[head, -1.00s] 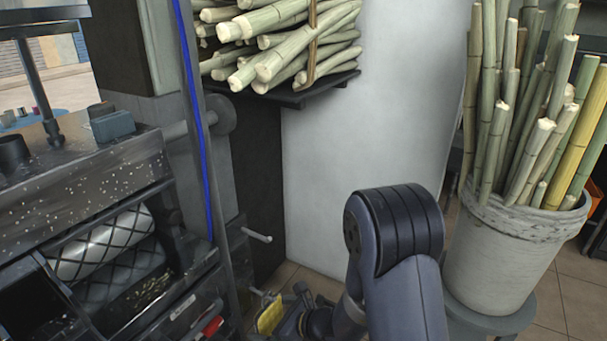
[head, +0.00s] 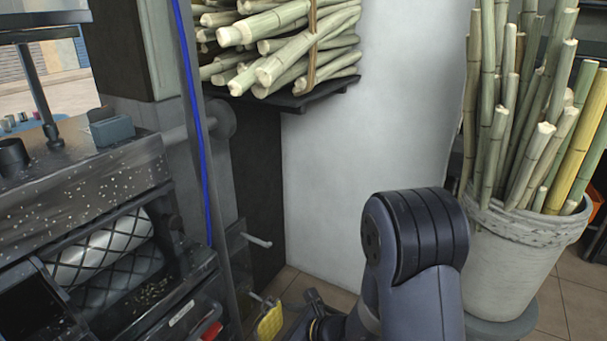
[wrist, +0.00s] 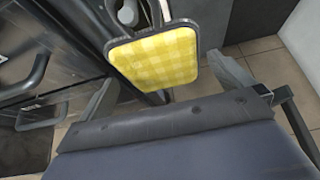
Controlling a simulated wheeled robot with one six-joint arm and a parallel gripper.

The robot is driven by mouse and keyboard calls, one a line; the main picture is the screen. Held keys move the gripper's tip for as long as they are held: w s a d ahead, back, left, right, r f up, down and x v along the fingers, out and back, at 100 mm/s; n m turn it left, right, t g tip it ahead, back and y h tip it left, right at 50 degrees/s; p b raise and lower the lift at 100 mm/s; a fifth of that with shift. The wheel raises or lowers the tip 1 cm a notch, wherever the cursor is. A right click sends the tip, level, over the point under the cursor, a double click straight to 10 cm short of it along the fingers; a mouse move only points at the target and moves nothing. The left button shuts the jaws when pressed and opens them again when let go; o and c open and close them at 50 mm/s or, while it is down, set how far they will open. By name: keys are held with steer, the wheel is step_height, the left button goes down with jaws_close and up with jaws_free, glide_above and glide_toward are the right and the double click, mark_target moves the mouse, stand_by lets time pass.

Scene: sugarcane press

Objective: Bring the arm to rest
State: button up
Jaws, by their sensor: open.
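My arm reaches forward at the lower middle of the head view, its dark rounded joint in front of the white wall. My gripper (wrist: 168,88) is open in the wrist view, with one grey finger on each side and nothing held between them. The pad also shows at the bottom of the head view (head: 269,322), left of my gripper.
The press (head: 85,190) with its patterned rollers (head: 105,250) fills the left. A short metal handle (head: 257,240) sticks out above the pad. A bucket of upright canes (head: 510,260) stands close to the right of my arm. A shelf (head: 300,100) holds stacked canes behind.

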mark_target(272, 325)
steer(key=p+v, duration=0.2)
steer(key=v, duration=0.4)
steer(key=b+x, duration=0.3)
steer(key=x, duration=0.7)
steer(key=shift+a+r, duration=0.1)
steer(key=shift+r, duration=0.05)
steer(key=s+d+r, duration=0.1)
steer(key=s+d, duration=0.4)
steer(key=d, duration=0.3)
steer(key=w+d+r+m+t+p, duration=0.1)
steer(key=w+d+r+p, duration=0.1)
steer(key=r+p, duration=0.4)
steer(key=w+d+r+m+t+h+p, duration=0.1)
steer(key=w+d+r+t+p, duration=0.1)
steer(key=r+p, duration=0.4)
steer(key=shift+w+d+r+m, duration=0.3)
steer(key=shift+r+m, duration=0.1)
steer(key=shift+r, duration=0.45)
